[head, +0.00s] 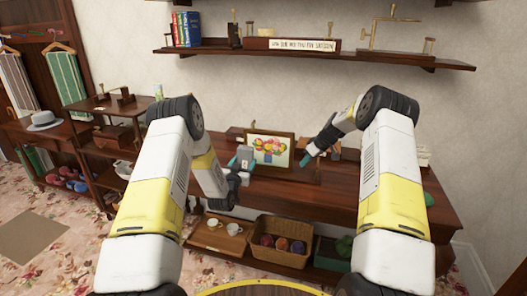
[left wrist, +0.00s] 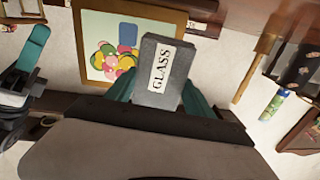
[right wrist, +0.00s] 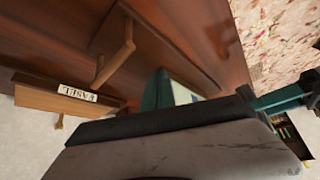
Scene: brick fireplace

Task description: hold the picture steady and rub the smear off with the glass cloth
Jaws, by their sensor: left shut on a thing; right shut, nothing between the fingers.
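The framed flower picture (head: 268,148) stands upright at the back of the dark wooden bench. In the left wrist view the picture (left wrist: 97,45) shows a blue patch above the coloured blooms; I cannot tell whether this is the smear. My left gripper (head: 238,163) is shut on the dark grey glass cloth (left wrist: 165,72), a block with a white GLASS label, in front of the picture's left part. I cannot tell whether it touches. My right gripper (head: 305,162) is shut and empty, just right of the picture's frame. Its teal fingertip (left wrist: 33,48) shows in the left wrist view.
A wooden block labelled EASEL (right wrist: 40,97) is near my right gripper. Below the bench (head: 400,208) are a wicker basket (head: 262,246) of yarn and a tray (head: 215,238) with cups. A laden shelf (head: 320,56) hangs above. A hat (head: 44,120) lies left.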

